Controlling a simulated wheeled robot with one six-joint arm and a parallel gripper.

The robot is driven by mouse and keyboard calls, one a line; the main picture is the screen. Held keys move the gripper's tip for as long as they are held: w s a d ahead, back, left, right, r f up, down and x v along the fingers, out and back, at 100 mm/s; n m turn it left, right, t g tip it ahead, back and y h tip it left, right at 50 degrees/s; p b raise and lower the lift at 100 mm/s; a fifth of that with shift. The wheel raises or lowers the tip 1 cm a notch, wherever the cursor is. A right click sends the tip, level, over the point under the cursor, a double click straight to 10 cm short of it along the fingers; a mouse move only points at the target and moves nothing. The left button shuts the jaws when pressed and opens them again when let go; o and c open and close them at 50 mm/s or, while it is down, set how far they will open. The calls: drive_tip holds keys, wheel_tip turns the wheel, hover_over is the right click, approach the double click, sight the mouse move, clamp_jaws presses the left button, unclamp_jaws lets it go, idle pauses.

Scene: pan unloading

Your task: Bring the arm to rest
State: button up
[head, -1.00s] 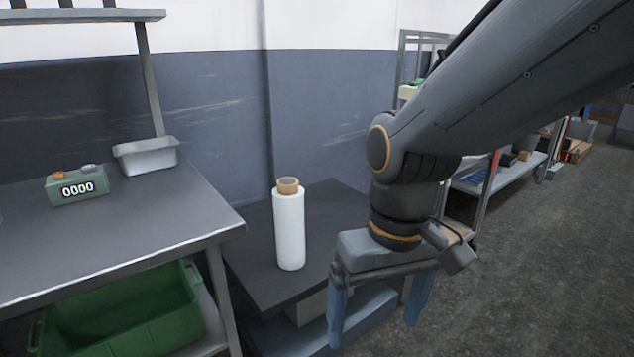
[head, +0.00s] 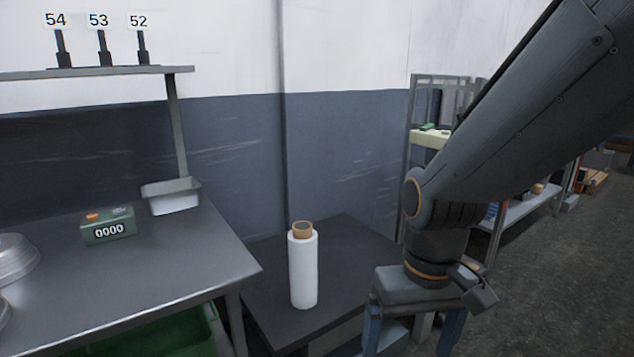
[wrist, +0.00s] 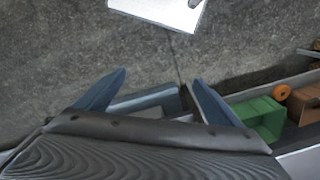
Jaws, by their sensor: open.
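My gripper (head: 411,337) hangs from my arm at the right of the head view, fingers pointing down, just right of the dark low table. Its two blue fingers are spread apart with nothing between them; the tips run out of the bottom of the head view. The wrist view also shows both fingers (wrist: 152,88) apart and empty, with grey floor beyond them. My arm reaches in from the upper right and bends downward at the wrist.
A white roll (head: 303,269) stands upright on the dark table (head: 350,245), left of my gripper. A steel bench (head: 190,257) at left bears a metal tin (head: 172,197) and a green counter reading 0000 (head: 108,226). Shelving (head: 428,140) stands behind my arm.

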drive_tip(key=d+r+m+p, duration=0.1)
drive_tip(key=d+r+p, duration=0.4)
drive_tip(key=p, duration=0.4)
drive_tip(key=shift+s+d+r+m, duration=0.25)
drive_tip(key=shift+s+r+m, duration=0.05)
drive_tip(key=shift+s, duration=0.05)
